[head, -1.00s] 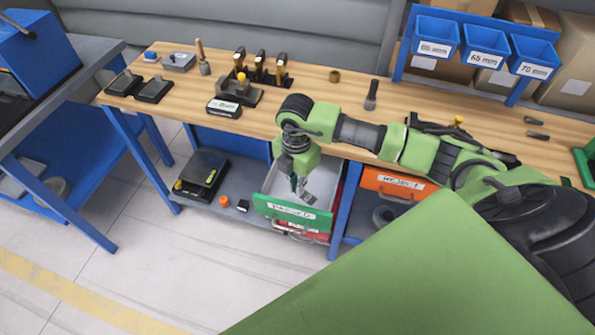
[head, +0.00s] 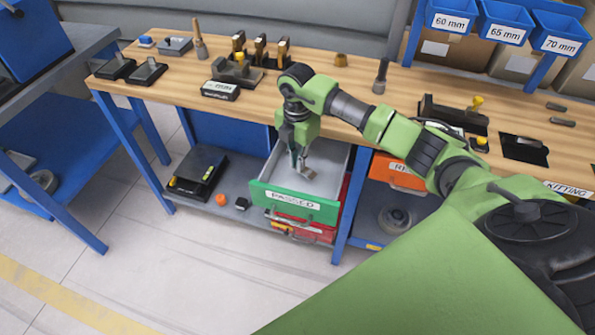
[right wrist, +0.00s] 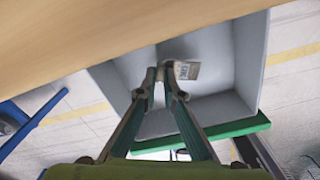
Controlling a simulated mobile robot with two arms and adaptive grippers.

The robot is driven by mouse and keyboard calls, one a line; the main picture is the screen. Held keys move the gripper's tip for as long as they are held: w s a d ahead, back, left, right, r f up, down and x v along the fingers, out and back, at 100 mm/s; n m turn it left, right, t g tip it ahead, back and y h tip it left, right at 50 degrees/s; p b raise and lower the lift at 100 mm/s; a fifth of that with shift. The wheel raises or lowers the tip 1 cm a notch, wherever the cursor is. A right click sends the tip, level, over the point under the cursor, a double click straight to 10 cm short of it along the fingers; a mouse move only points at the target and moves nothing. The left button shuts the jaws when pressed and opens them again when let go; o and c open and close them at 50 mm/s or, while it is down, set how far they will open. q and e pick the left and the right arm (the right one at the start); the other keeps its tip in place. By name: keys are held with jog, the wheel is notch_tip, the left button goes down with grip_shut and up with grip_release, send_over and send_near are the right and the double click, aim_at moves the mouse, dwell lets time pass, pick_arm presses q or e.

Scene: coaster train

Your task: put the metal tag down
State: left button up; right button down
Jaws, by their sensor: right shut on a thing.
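My right gripper (head: 300,161) is shut on a small grey metal tag (head: 307,173). It points down into the open drawer with the green front (head: 258,192), marked "PASSED". In the right wrist view the tag (right wrist: 187,70) sticks out from the closed fingertips (right wrist: 161,76), with blurred dark lettering on it. Behind it is the pale inside of the drawer (right wrist: 215,75). I cannot tell whether the tag touches the drawer floor. My left gripper is out of view.
The wooden bench top (head: 345,88) overhangs the drawer closely at the back. A red drawer (head: 318,235) lies under the green one, and an orange drawer (head: 385,172) is to the right. A black scale-like device (head: 198,172) stands on the lower shelf at left.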

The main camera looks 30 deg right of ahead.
jog(key=shift+w+d+f+b, duration=0.1)
jog(key=shift+w+f+b, duration=0.1)
jog(key=shift+f+b, duration=1.4)
jog(key=shift+f, duration=0.15)
jog(key=shift+f, duration=0.15)
jog(key=c, duration=2.2)
grip_release()
jog(key=shift+p, duration=0.35)
notch_tip(320, 180, up, 12)
jog(key=shift+r+b, duration=0.2)
jog(key=shift+b, duration=0.4)
jog(key=shift+s+f, duration=0.1)
